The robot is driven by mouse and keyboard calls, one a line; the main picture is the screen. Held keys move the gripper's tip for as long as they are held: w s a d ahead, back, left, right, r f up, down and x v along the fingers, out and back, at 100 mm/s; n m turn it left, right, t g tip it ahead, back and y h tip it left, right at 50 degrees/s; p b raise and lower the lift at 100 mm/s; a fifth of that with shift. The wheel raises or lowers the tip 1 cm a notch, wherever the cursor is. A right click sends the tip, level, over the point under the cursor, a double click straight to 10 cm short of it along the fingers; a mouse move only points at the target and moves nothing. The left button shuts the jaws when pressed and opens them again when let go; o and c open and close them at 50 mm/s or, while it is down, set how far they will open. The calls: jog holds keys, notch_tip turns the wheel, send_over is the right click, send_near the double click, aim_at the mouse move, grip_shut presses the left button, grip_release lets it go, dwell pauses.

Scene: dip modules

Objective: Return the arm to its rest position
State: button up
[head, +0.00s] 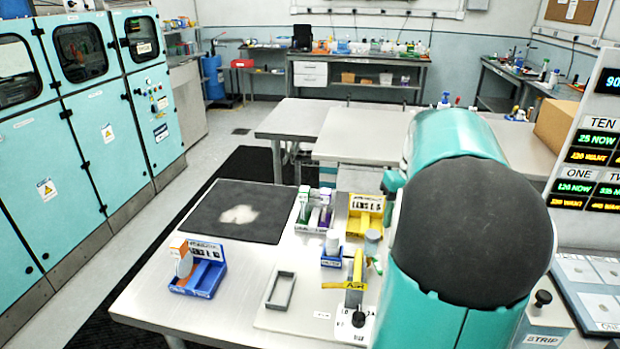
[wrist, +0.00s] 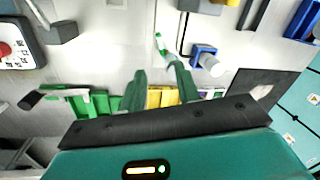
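My gripper (wrist: 158,70) shows in the wrist view as two teal fingers with a clear gap between them. It is open, and I see nothing held in it. A small white and green item (wrist: 160,44) lies beyond the fingertips; its distance from them is hard to tell. My teal arm with its large black cap fills the right middle of the head view and hides part of the bench (head: 225,318). My gripper is not visible in the head view.
On the bench are a black mat (head: 205,222) with a pale patch, a blue tray (head: 207,280), a grey frame (head: 281,291), a blue holder (head: 331,260) with a white cylinder, and a yellow holder (head: 366,205). A display board (head: 594,150) stands at right. Teal cabinets (head: 90,130) line the left.

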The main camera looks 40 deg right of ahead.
jog(key=w+a+r+n+t+h, duration=0.1)
jog(key=a+n, duration=0.1)
jog(key=a, duration=1.2)
jog(key=w+a+r+n+t+h, duration=0.1)
jog(key=w+a+r+n+t, duration=0.1)
jog(key=a, duration=1.3)
jog(key=s+a+f+n+t, duration=0.1)
jog(key=s+a+f, duration=0.2)
jog(key=s+a, duration=0.2)
jog(key=a, duration=0.3)
jog(key=shift+a+n+t, duration=0.3)
jog(key=shift+n+t, duration=0.1)
